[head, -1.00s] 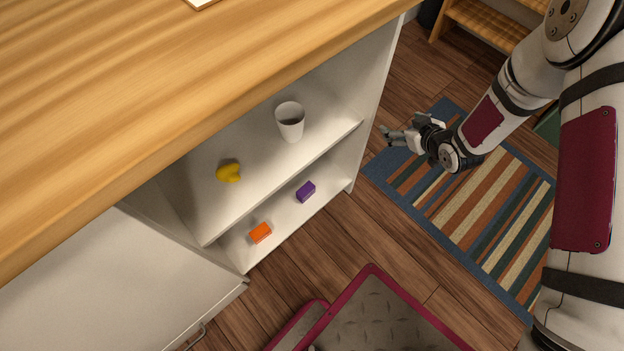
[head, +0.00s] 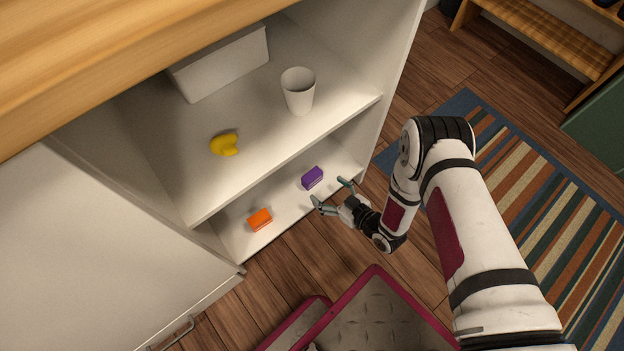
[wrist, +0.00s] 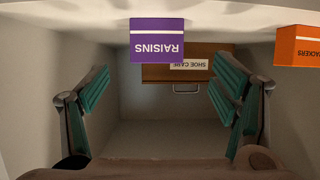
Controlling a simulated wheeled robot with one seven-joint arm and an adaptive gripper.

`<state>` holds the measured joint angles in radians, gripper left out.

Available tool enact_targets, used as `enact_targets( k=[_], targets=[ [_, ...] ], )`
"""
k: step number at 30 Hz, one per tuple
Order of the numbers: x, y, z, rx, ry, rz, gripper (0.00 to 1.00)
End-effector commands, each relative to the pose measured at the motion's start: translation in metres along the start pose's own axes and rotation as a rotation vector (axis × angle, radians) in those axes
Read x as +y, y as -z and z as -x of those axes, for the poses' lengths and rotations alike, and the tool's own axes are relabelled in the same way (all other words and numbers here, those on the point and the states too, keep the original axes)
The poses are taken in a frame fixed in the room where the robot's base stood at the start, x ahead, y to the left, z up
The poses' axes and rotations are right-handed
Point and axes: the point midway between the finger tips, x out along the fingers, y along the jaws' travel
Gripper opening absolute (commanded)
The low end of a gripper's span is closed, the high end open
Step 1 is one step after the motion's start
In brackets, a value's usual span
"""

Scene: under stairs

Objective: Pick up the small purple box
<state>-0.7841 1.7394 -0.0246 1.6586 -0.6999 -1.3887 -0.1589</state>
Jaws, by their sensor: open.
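The small purple box (head: 312,178) sits on the bottom shelf of the white cabinet. My gripper (head: 332,191) is at the front of the bottom shelf, just in front of the box. Its two green fingers are spread wide in the wrist view (wrist: 164,98), with nothing between them. The box lies beyond the fingertips, apart from them.
An orange box (head: 260,220) stands to the left on the bottom shelf (head: 290,211); its label is partly cut off in the wrist view. The shelf above (head: 262,158) holds a white cup (head: 298,90), a yellow object (head: 225,145) and a white bin (head: 222,64). A brown shoe-care box (wrist: 163,64) shows behind the purple box.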

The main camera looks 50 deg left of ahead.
Motion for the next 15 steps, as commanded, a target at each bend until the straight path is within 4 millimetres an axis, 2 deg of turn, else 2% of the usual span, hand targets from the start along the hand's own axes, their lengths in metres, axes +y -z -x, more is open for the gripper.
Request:
enact_targets(
  k=[1,6,15],
  targets=[
    [-0.001,-0.002,-0.011,0.002,0.003,0.002,0.8],
    [-0.001,-0.001,-0.033,0.0,0.002,0.0,0.8],
    [0.001,0.001,-0.048,0.0,0.0,0.0,0.8]
  ],
)
